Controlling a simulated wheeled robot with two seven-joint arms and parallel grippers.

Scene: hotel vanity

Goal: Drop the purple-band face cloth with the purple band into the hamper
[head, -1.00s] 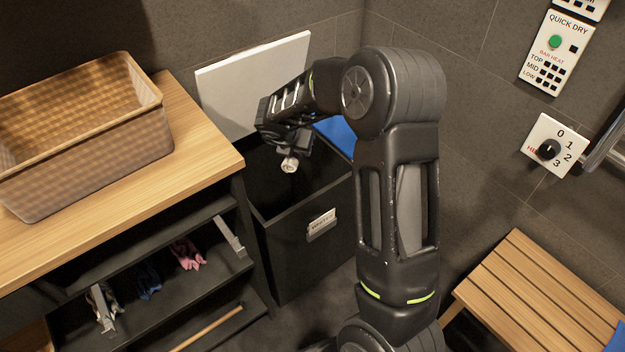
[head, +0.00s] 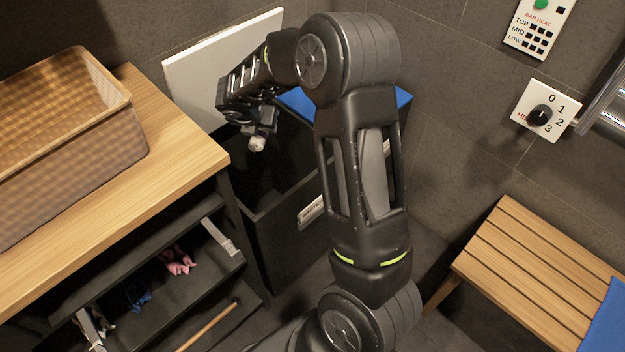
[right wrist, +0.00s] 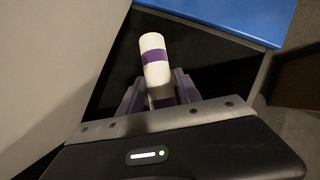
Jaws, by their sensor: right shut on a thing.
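The face cloth is a white roll with a purple band (right wrist: 154,58). My right gripper (right wrist: 158,90) is shut on it, and the roll sticks out beyond the fingers. In the head view the cloth's pale end (head: 257,144) shows below my right gripper (head: 262,128). The hamper (head: 272,235) is a dark box with a label on its front and an open, dark inside. My right gripper holds the cloth above this opening, towards its back left. My arm hides part of the hamper. My left gripper is not in view.
A white panel (head: 215,75) stands up behind the hamper. A blue panel (head: 398,97) lies at its back right. A wooden counter with a wicker basket (head: 75,140) is at left, above a shelf with small cloths (head: 180,262). A slatted bench (head: 530,280) is at right.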

